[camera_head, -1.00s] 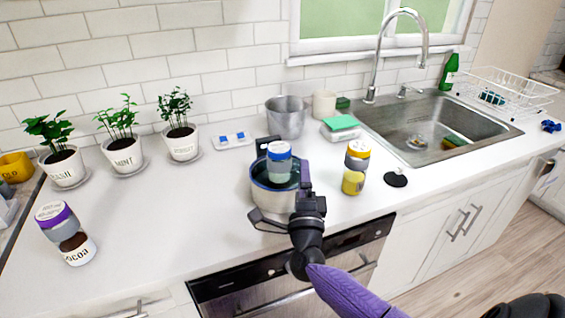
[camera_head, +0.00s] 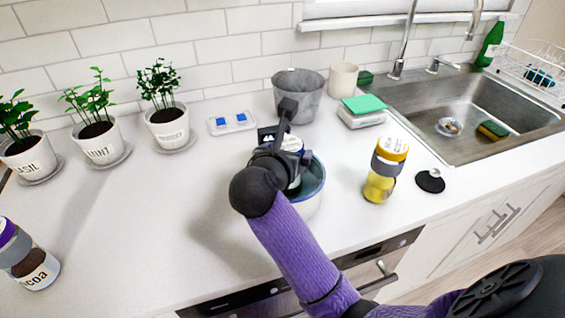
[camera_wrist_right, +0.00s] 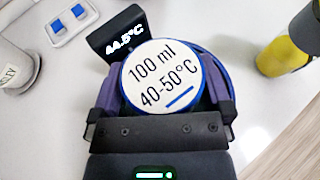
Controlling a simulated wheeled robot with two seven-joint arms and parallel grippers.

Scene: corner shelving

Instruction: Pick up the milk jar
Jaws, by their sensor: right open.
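The milk jar, with a blue-rimmed white lid (camera_wrist_right: 163,72) reading "100 ml 40-50°C", stands inside a blue-lined pot (camera_head: 313,192). In the head view only a bit of the jar's lid (camera_head: 294,144) shows behind my arm. My right gripper (camera_head: 283,155) is over the pot from above. In the right wrist view its two fingers (camera_wrist_right: 162,92) stand apart on either side of the lid. The jar's body is hidden below the lid. My left gripper is not in view.
A small display (camera_wrist_right: 118,32) reading 44.5°C stands beside the lid. A yellow-lidded jar (camera_head: 386,170) stands right of the pot, beside a black round piece (camera_head: 430,181). A grey bucket (camera_head: 298,95) is behind. A cocoa jar (camera_head: 30,262) is at far left.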

